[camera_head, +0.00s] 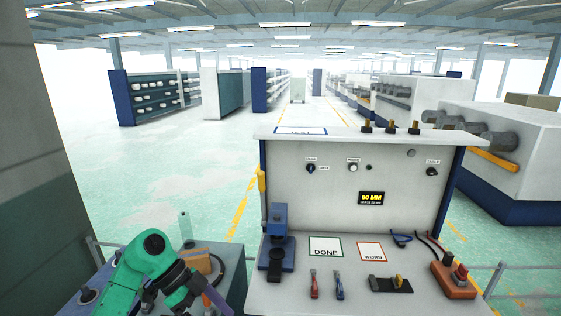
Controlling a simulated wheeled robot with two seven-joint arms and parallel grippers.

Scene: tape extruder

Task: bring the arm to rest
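A green arm (150,262) with dark joints, which I take to be my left arm, comes in at the lower left. It bends over at the top and reaches down to the right. Its dark end (180,288) is at the bottom edge, left of the workbench (262,296), in front of a grey cabinet top. I cannot make out fingertips there or anything held. My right arm and gripper are not in view.
The bench carries a blue device (277,240), a DONE card (325,247), a WORN card (371,252), red (314,284) and blue (339,285) handled tools, a dark tray (378,285) and an orange button box (453,281). The panel (320,200) reads 60 MM.

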